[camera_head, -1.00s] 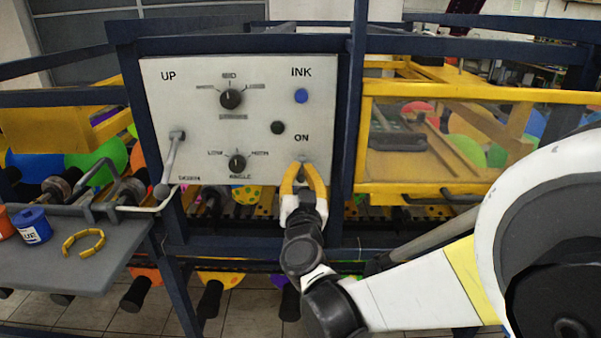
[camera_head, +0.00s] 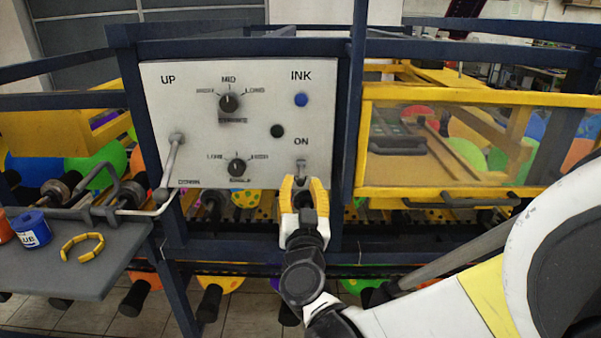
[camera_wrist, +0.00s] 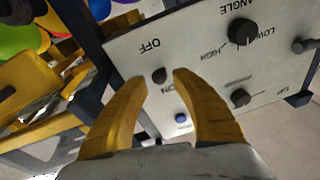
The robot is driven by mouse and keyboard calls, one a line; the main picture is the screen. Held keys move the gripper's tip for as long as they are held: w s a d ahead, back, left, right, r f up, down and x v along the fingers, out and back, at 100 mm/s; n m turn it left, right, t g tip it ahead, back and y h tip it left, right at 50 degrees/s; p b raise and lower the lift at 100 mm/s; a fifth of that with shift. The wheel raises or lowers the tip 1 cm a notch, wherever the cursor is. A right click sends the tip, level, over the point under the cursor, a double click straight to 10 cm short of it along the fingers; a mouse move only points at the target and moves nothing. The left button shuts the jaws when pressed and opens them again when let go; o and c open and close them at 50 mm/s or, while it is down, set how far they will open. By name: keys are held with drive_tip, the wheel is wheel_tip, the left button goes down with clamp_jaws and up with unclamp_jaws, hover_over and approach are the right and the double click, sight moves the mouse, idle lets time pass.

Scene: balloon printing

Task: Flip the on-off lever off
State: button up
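The on-off lever (camera_head: 301,166) is a small grey lever on the lower right of the white control panel (camera_head: 205,130), just below the word ON. In the wrist view its dark rounded end (camera_wrist: 159,76) shows between the words OFF and ON. My gripper (camera_head: 301,181) is in front of the panel, just below the lever in the head view. Its yellow fingers are apart, and the wrist view shows the gripper (camera_wrist: 160,77) with the lever end in the gap between its tips. I cannot tell whether either finger touches the lever.
The panel also has a blue INK button (camera_head: 301,99), a dark green button (camera_head: 277,131), dials (camera_head: 230,102) and a long lever (camera_head: 171,160) at left. A grey side table (camera_head: 90,280) holds a blue ink pot (camera_head: 32,229). Dark frame bars surround the panel.

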drive_tip(key=s+f, duration=0.1)
drive_tip(key=s, duration=0.7)
drive_tip(key=shift+f, duration=0.15)
drive_tip(key=shift+d, duration=0.1)
drive_tip(key=s+d+f+m+g+h, duration=0.1)
drive_tip(key=d+f+g+h, duration=0.15)
drive_tip(key=d, duration=0.35)
drive_tip(key=s+d+f+g+h, duration=0.1)
drive_tip(key=s+d+f+g, duration=0.15)
drive_tip(key=d, duration=0.45)
drive_tip(key=d+f+m+g+h, duration=0.1)
drive_tip(key=d+g+h, duration=0.15)
drive_tip(key=d, duration=0.35)
drive_tip(key=s+f+n+g+y, duration=0.2)
drive_tip(key=s, duration=0.4)
drive_tip(key=s+a+f+n+g+y, duration=0.1)
drive_tip(key=s+f+g+y, duration=0.1)
drive_tip(key=s, duration=0.5)
drive_tip(key=shift+n+g+y, duration=0.4)
drive_tip(key=shift+g+y, duration=0.25)
drive_tip(key=shift+y, duration=0.15)
drive_tip(key=shift+o, duration=0.4)
drive_tip(key=shift+w, duration=0.15)
